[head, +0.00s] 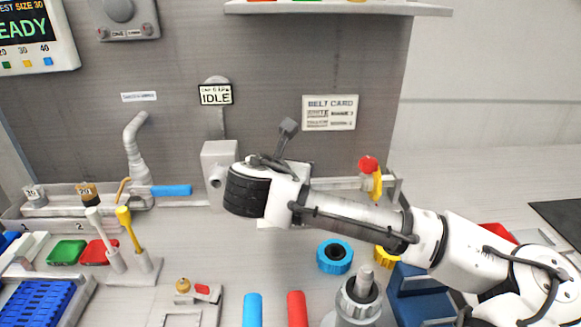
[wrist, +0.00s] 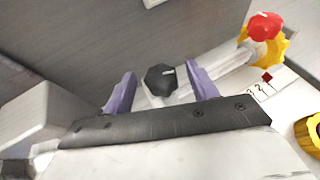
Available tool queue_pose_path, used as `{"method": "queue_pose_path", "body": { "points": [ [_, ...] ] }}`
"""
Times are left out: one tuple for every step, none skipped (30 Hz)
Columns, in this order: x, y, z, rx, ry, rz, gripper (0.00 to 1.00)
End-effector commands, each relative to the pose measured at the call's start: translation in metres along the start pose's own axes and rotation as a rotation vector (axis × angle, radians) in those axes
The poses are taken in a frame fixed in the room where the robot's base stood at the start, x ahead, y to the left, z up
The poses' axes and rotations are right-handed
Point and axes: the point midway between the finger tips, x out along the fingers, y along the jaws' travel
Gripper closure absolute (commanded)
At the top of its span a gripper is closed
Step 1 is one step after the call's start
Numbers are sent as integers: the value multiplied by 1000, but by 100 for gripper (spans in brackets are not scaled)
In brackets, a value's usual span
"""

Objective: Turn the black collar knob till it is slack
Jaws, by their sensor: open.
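The black collar knob (wrist: 160,78) shows in the wrist view as a dark faceted knob with a pale mark on its top. It sits on a white mount or arm. My gripper (wrist: 161,84) is open, with one purple finger on each side of the knob and a visible gap to each. I cannot tell how far the fingertips are above or below the knob's top. In the head view my gripper's wrist end (head: 262,188) hides the knob.
A red knob (wrist: 265,26) with a yellow wheel (wrist: 272,52) stands at the right end of the pale bar. A grey block (head: 219,170) is left of my wrist. A blue ring (head: 335,257) and a post (head: 360,298) stand below my arm.

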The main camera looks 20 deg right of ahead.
Motion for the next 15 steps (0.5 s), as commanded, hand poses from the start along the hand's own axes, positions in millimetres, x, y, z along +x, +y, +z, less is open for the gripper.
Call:
{"method": "queue_pose_path", "body": {
  "points": [
    [0, 0, 0, 0, 0, 0, 42],
    [0, 0, 0, 0, 0, 0, 42],
    [0, 0, 0, 0, 0, 0, 42],
    [0, 0, 0, 0, 0, 0, 42],
    [0, 0, 0, 0, 0, 0, 42],
    [0, 0, 0, 0, 0, 0, 47],
    [0, 0, 0, 0, 0, 0, 51],
    [0, 0, 0, 0, 0, 0, 55],
    [0, 0, 0, 0, 0, 0, 60],
    [0, 0, 0, 0, 0, 0, 64],
    [0, 0, 0, 0, 0, 0, 68],
    [0, 0, 0, 0, 0, 0, 73],
    [0, 0, 0, 0, 0, 0, 77],
    [0, 0, 0, 1, 0, 0, 81],
    [0, 0, 0, 1, 0, 0, 86]
  ]
}}
